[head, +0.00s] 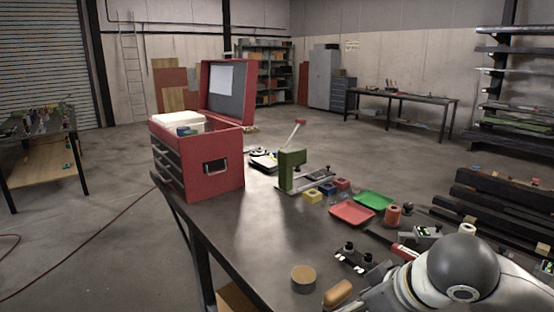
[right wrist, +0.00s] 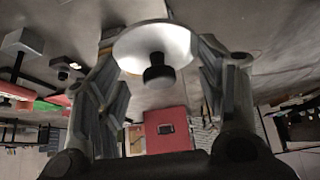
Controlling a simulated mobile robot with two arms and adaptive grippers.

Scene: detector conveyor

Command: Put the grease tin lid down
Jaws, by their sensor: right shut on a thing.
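The grease tin lid (right wrist: 182,42) shows in the right wrist view as a pale round disc with a black knob (right wrist: 158,75) at its middle. My right gripper (right wrist: 155,55) is shut on the lid, with one finger at each side of it. In the head view my right arm reaches in at the bottom right, but its gripper and the lid do not show. A round tan tin (head: 303,279), which looks like the grease tin, stands near the table's front edge. My left gripper is in neither view.
A red toolbox (head: 222,172) with raised lid stands at the table's far left; it also shows in the wrist view (right wrist: 165,128). Red (head: 352,214) and green (head: 374,201) trays lie right of centre. A wooden handle (head: 338,294) lies near the tin. The dark tabletop (head: 270,235) is clear left of centre.

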